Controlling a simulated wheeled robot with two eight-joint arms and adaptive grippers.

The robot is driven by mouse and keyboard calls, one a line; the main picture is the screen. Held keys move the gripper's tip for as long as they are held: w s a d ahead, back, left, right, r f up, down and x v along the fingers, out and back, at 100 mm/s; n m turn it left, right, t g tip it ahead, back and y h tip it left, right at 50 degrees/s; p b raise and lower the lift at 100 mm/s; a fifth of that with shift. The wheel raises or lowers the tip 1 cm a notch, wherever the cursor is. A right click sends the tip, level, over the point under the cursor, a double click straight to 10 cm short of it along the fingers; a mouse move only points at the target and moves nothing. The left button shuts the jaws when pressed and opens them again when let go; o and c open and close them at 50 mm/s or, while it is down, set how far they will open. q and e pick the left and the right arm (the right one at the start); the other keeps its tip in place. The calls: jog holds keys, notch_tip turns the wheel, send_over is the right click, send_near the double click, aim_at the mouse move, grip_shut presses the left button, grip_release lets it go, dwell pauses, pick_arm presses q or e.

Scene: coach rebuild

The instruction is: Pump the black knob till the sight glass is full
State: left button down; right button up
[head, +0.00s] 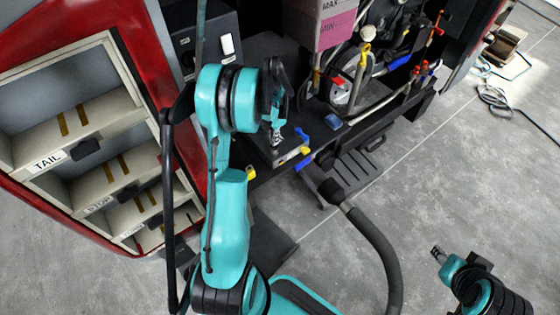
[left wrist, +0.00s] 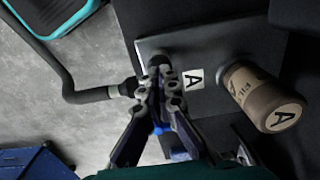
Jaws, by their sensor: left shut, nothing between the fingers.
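My left gripper (head: 277,135) is shut and empty, pointing down over a dark block (head: 262,150) at the edge of the engine bay. In the left wrist view its closed fingertips (left wrist: 165,75) are over a dark plate (left wrist: 210,45) marked A. A dark round part, possibly the black knob, shows just past the tips, mostly hidden by them; I cannot tell whether they touch it. I cannot make out a sight glass for certain. My right gripper (head: 438,251) is at the lower right over bare floor, too small to tell its opening.
A brown filter canister (left wrist: 252,92) stands right of the fingers. A black hose (head: 375,240) runs down to the floor. A pink and white tank (head: 338,25) marked MAX and MIN is behind. Red-framed shelves (head: 110,50) stand left.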

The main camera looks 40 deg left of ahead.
pick_arm(q)
jog(key=shift+f+b, duration=1.2)
jog(key=shift+f, duration=0.25)
jog(key=shift+r, duration=0.1)
jog(key=shift+r+p, duration=1.1)
jog(key=shift+r, duration=0.65)
jog(key=shift+f, duration=0.15)
jog(key=shift+f+b, duration=1.65)
jog(key=shift+f, duration=0.15)
jog(key=shift+r, duration=0.1)
